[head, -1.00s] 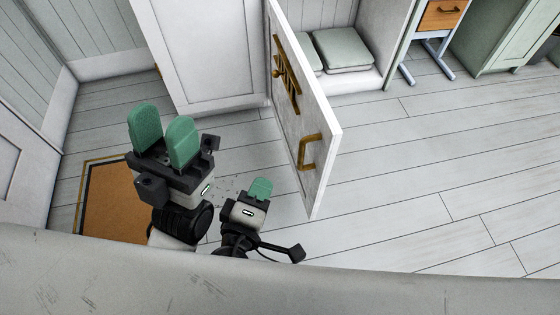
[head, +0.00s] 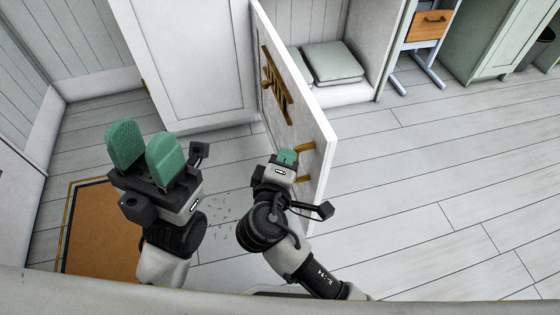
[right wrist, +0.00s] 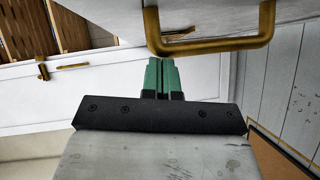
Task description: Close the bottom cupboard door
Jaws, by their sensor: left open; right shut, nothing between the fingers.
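The white cupboard door (head: 295,85) stands open in the middle of the head view, swung out toward me. A brass handle (head: 306,150) sits near its free edge, and a brass fitting (head: 274,86) lies farther in along it. My right gripper (head: 287,157) is shut and empty, close beside the handle. In the right wrist view its green fingertips (right wrist: 163,76) appear just by the brass handle (right wrist: 212,45); I cannot tell whether they touch. My left gripper (head: 144,145) is open and empty, left of the door above the floor.
A white cabinet (head: 195,65) stands behind, left of the door. Grey-green cushions (head: 333,63) lie in a nook beyond it. An orange mat (head: 100,235) lies at the lower left. The plank floor to the right is clear.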

